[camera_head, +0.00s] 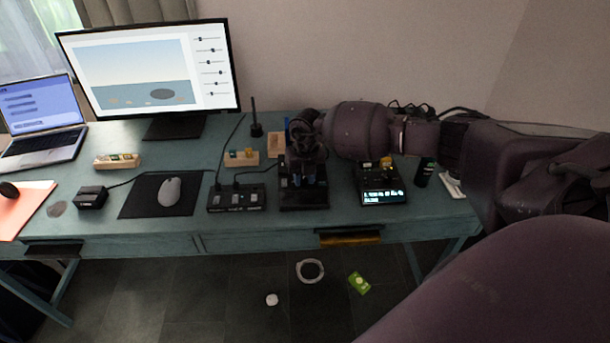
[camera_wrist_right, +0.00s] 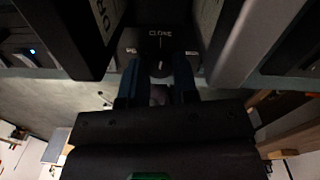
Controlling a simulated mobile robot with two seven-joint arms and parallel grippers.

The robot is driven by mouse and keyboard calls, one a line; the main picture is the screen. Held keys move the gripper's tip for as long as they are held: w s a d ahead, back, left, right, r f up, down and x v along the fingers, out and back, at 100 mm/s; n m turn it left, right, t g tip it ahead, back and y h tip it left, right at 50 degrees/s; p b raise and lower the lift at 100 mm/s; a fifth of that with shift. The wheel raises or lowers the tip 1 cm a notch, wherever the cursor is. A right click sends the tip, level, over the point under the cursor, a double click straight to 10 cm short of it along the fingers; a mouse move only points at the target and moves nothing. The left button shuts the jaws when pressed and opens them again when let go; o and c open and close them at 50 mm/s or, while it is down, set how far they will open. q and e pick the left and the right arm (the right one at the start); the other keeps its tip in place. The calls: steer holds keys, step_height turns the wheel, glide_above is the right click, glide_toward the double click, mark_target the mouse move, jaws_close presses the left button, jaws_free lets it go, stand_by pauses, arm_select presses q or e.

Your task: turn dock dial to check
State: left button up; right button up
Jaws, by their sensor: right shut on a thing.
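The dock (camera_head: 304,199) is a black box at the front middle of the blue desk. In the right wrist view its dark face (camera_wrist_right: 158,42) shows a label above the dial, which seems to read "CLONE", and smaller labels at left and right that are too small to read. The dial (camera_wrist_right: 160,66) is dark with a pale mark, between my fingers. My right gripper (camera_wrist_right: 158,78) is shut on the dial, with a blue-grey finger on each side. In the head view the right gripper (camera_head: 302,172) reaches down over the dock and hides its upper part. My left gripper is not in view.
A switch box (camera_head: 236,198) stands close left of the dock, and a device with a lit display (camera_head: 381,190) stands to its right. A mouse (camera_head: 169,192) lies on a black pad. A monitor (camera_head: 150,72) and laptop (camera_head: 42,118) stand at left.

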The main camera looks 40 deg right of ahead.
steer(key=shift+r+m+p, duration=0.25)
steer(key=shift+m+p, duration=0.3)
steer(key=shift+m, duration=0.25)
steer(key=shift+m+p, duration=0.85)
steer(key=shift+m, duration=0.25)
steer(key=shift+f+m+p, duration=0.1)
steer(key=shift+m+p, duration=0.3)
steer(key=shift+m, duration=0.1)
steer(key=shift+f+m+p, duration=0.15)
steer(key=shift+m+p, duration=0.15)
steer(key=shift+m, duration=0.3)
steer(key=o, duration=0.6)
steer(key=shift+o, duration=0.2)
